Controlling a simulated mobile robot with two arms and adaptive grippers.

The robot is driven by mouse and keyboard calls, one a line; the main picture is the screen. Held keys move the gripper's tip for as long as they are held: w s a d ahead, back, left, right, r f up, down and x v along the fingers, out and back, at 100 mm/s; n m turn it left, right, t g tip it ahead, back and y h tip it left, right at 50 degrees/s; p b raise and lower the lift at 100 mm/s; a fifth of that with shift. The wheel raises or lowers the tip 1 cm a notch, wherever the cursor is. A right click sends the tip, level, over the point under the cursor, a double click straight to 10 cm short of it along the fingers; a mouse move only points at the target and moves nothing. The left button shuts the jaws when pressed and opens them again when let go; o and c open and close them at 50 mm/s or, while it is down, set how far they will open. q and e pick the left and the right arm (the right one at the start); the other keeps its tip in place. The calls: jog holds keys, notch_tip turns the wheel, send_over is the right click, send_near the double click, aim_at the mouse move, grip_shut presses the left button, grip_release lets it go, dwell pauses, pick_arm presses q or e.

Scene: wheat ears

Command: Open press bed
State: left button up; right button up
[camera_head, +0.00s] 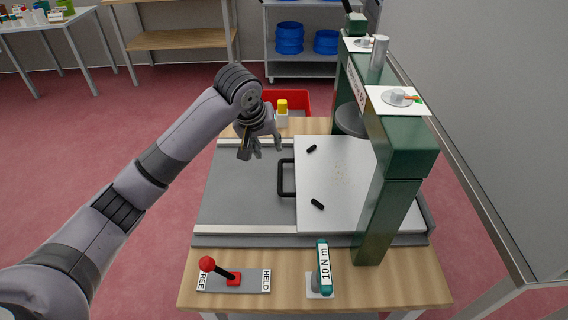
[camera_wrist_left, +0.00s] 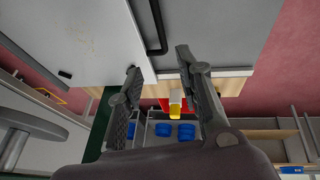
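The press bed shows as a white plate (camera_head: 325,216) with a black bar handle (camera_head: 281,178) on its left edge. It lies on a grey base (camera_head: 235,190) with pale rails and reaches under the green press frame (camera_head: 378,215). Small grains lie on the plate. My left gripper (camera_head: 262,148) is open and empty above the grey base, beyond and left of the handle. In the left wrist view its two fingers are spread, with the handle (camera_wrist_left: 161,35) beyond them near the top. My right gripper is not in view.
A red-knobbed lever (camera_head: 218,271) leans toward the FREE label, away from HELD. Behind the table are a red crate (camera_head: 298,98) and a yellow-topped item (camera_head: 282,108). The grey base's left part is bare.

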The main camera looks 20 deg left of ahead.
pick_arm(q)
send_near(280, 173)
jog(key=x, duration=0.7)
jog(key=shift+p, duration=0.35)
jog(key=shift+w+f, duration=0.1)
jog(key=shift+f, duration=0.15)
jog(key=shift+w+f, duration=0.15)
jog(key=shift+f, duration=0.15)
jog(key=c, duration=0.7)
grip_shut()
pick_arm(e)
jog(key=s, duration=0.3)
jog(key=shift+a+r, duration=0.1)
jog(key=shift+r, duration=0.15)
